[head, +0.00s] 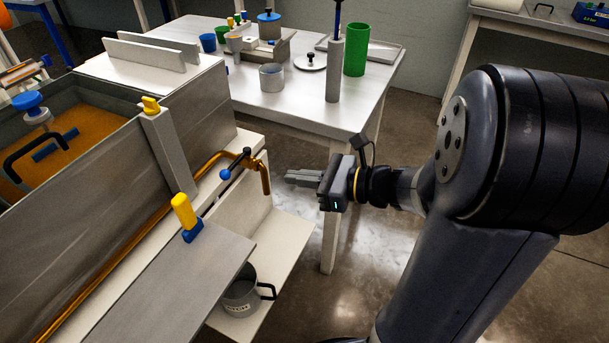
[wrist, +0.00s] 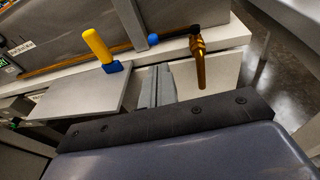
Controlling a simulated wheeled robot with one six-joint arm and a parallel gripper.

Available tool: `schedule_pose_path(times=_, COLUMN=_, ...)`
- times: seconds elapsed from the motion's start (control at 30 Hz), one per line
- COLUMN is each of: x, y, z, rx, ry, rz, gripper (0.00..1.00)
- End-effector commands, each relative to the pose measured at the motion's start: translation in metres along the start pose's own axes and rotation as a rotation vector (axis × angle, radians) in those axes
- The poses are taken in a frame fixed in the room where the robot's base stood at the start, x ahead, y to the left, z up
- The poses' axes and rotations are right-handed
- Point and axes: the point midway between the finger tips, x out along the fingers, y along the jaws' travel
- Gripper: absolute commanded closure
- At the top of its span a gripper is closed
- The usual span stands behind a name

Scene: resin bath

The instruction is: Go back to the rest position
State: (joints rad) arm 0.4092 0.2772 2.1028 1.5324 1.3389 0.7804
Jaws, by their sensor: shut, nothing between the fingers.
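My gripper (head: 302,178) is shut and empty in the head view. It hangs in the air to the right of the bath's copper spout, in front of the white table, and points left. In the wrist view my gripper's fingers (wrist: 157,88) lie together in the middle, with the copper spout (wrist: 199,62) beyond them and to the right. The rest position has no mark that I can see.
The resin bath (head: 75,175) with orange liquid stands on the left. A yellow-handled part (head: 184,212) rises by its flat plate (head: 180,285). The white table (head: 300,113) holds a green cylinder (head: 355,50) and several containers.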

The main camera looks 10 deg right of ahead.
Motion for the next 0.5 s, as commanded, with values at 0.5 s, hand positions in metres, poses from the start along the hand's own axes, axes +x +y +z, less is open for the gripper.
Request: schedule_pose_path(times=0.5, x=-0.0104, y=0.0015, z=0.0000, rx=0.000, ry=0.000, rz=0.000, gripper=1.00)
